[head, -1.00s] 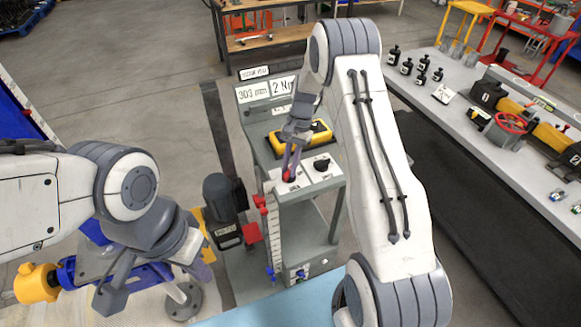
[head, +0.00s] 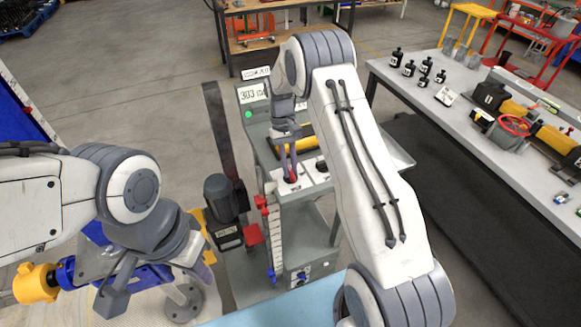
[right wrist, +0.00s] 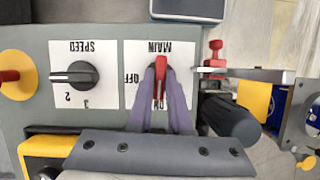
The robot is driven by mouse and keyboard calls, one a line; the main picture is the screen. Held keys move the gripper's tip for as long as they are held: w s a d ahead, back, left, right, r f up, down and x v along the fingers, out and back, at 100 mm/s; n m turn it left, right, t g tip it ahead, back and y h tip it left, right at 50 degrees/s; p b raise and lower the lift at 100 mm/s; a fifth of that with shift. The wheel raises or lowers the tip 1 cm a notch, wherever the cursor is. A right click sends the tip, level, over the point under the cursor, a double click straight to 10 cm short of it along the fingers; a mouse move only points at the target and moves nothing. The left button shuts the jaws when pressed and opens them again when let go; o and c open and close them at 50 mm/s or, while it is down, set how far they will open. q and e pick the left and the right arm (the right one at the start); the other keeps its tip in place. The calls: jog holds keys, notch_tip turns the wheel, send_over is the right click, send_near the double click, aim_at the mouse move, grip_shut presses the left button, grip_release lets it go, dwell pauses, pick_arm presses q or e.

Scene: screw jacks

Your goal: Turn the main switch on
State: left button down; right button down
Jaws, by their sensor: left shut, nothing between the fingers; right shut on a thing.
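The main switch is a red handle (right wrist: 161,76) on a white plate marked MAIN, OFF and ON, upside down in the right wrist view. The handle lies lengthwise in line with the ON mark; OFF is to its left. My right gripper (right wrist: 161,92) is shut on the handle, one purple finger on each side. In the head view the right gripper (head: 290,172) reaches down to the red handle (head: 291,179) on the grey console. A green lamp (head: 248,114) glows below the display. My left gripper (head: 207,257) is shut and empty at lower left.
A black SPEED knob (right wrist: 75,74) sits beside the switch plate, with a red button on a yellow base (right wrist: 14,82) beyond it. A dark motor (head: 222,196) stands left of the console. A grey workbench (head: 480,130) with bottles and a red handwheel is at right.

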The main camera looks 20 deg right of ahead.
jog(key=shift+r+n, duration=0.1)
jog(key=shift+n, duration=0.4)
jog(key=c, duration=0.8)
grip_release()
jog(key=shift+c, duration=0.2)
jog(key=shift+w+r+b, duration=0.25)
jog(key=shift+r+b, duration=0.05)
jog(key=b+v, duration=0.2)
jog(key=v, duration=0.7)
jog(key=shift+a+r, duration=0.2)
jog(key=shift+r, duration=0.2)
